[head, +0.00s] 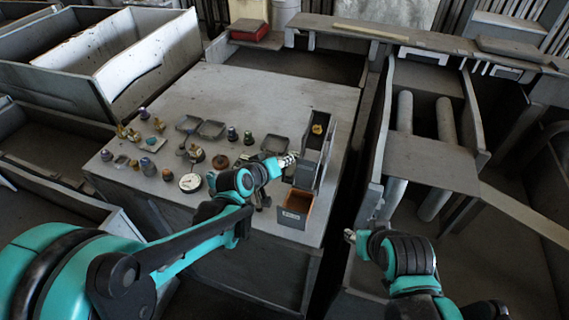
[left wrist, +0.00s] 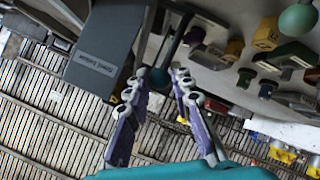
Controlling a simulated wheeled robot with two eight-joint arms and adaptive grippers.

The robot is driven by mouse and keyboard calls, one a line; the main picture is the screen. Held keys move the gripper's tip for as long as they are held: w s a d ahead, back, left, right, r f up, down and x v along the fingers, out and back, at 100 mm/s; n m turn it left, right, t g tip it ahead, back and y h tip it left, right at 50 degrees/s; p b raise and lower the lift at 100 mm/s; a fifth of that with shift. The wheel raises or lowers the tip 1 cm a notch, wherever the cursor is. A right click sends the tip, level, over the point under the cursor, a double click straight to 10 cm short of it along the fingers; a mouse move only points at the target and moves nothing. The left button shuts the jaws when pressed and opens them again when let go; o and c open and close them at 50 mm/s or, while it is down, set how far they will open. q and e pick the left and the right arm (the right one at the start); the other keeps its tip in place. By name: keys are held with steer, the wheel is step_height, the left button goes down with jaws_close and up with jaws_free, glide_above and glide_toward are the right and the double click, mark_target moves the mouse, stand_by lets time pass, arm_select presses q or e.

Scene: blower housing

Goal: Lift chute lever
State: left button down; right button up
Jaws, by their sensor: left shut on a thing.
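The grey chute (head: 314,150) stands upright near the right edge of the workbench, with a brass-coloured knob (head: 318,129) at its top. An open bin with a brown inside (head: 297,203) sits at its front foot. My left gripper (head: 288,160) is against the chute's left side. In the left wrist view its fingers (left wrist: 160,77) are closed about a dark bar, the chute lever (left wrist: 171,52), beside a grey labelled housing (left wrist: 105,45). The lever is hidden in the head view. My right gripper (head: 349,236) hangs off the bench's right side; its fingers are too small to read.
Several small knobs, dishes and a round gauge (head: 190,182) lie on the left half of the workbench (head: 270,95). A red box (head: 249,31) is at the back. A frame with grey rollers (head: 446,122) stands to the right. The bench's back middle is clear.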

arm_select(q)
steer(key=shift+s+f+b, duration=0.1)
steer(key=shift+s+b, duration=0.2)
steer(key=shift+s, duration=0.05)
stand_by(0.3)
steer(key=c, duration=1.6)
jaws_free()
steer(key=shift+s+a+t, duration=0.1)
steer(key=shift+t, duration=0.2)
steer(key=v, duration=1.1)
steer(key=shift+s+a+r, duration=0.2)
steer(key=shift+s+r, duration=0.05)
steer(key=shift+s, duration=0.05)
